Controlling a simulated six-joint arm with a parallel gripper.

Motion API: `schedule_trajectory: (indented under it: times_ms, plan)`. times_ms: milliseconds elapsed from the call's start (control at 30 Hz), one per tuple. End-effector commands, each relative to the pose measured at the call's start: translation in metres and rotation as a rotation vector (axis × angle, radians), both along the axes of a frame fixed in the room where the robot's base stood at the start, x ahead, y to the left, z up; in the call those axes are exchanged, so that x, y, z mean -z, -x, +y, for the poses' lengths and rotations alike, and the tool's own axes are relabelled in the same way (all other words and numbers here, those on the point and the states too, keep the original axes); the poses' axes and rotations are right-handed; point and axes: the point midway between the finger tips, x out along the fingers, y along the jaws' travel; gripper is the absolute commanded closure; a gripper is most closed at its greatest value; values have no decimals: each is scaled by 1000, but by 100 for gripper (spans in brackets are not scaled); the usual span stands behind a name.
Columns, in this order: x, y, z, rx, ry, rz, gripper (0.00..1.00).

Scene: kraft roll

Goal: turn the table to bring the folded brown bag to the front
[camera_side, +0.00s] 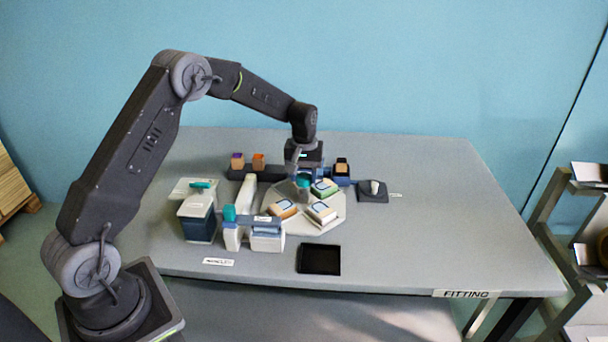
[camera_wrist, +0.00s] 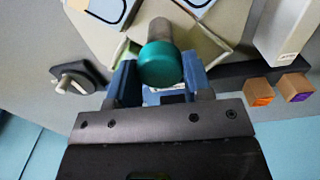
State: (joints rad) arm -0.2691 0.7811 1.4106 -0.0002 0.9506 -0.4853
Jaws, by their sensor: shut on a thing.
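The turntable (camera_side: 330,225) is a pale, many-sided plate on the grey table. It carries several flat pads: one with a green edge (camera_side: 324,188), one with an orange-brown edge (camera_side: 283,209) and a whitish one (camera_side: 321,213). I cannot tell for sure which is the folded brown bag. A teal-capped grey post stands up at the turntable. My gripper (camera_side: 303,178) points down over the turntable's back part. In the wrist view its blue fingers are shut on the teal cap (camera_wrist: 161,62). Part of the plate is hidden behind the gripper.
A dark tray (camera_side: 319,260) lies in front of the turntable. A white-and-blue unit (camera_side: 265,236) and a lidded bin (camera_side: 197,218) stand to the left. Blocks with purple (camera_side: 238,160) and orange (camera_side: 259,161) tops stand behind. A dark-based knob (camera_side: 373,191) is at right. The table's right side is clear.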

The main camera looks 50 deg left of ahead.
Motion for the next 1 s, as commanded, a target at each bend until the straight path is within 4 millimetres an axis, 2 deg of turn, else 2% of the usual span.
schedule_trajectory:
  times_ms: [1000]
  plan:
    - [-2,-1,0,-509,0,-4,96]
